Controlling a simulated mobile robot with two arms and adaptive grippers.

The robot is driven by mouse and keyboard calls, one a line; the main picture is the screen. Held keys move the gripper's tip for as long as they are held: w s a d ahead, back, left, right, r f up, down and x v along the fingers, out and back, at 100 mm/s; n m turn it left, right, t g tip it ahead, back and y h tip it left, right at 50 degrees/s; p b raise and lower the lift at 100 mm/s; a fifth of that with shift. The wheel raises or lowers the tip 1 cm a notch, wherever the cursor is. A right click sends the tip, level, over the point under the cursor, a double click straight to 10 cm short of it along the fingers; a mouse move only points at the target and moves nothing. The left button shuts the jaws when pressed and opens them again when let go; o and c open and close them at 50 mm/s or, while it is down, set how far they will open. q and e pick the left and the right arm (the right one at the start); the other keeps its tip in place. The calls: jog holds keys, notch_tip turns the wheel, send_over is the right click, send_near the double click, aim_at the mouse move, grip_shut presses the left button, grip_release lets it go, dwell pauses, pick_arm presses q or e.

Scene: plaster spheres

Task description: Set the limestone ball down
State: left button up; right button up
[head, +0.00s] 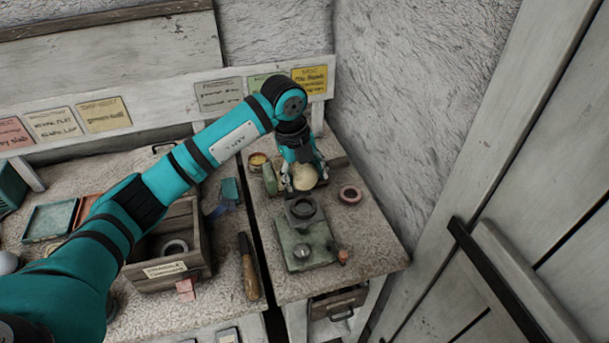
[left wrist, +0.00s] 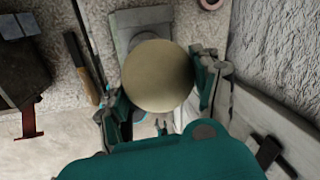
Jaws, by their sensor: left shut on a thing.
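The limestone ball (head: 304,177) is a pale beige sphere. In the left wrist view the ball (left wrist: 157,76) fills the middle, between the two fingers. My left gripper (head: 302,184) is shut on it, above the right-hand stone-topped table (head: 377,254). I cannot tell the ball's exact height. My right gripper is in neither view.
A wooden crate (head: 172,272) and a wooden-handled tool (head: 248,268) are on the left table. A gap separates the tables. The right table's front right is clear.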

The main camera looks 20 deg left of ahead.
pick_arm(q)
jog(key=shift+f+b, duration=0.25)
jog(key=shift+b, duration=0.1)
notch_tip(320, 180, down, 5)
jog(key=b, duration=0.3)
dwell(0.5)
jog(key=shift+f+b, duration=0.2)
jog(key=shift+b, duration=0.2)
dwell(0.9)
jog(key=shift+f+b, duration=0.65)
jog(key=shift+f, duration=0.25)
jog(key=o, duration=1.6)
jog(key=shift+s, duration=0.1)
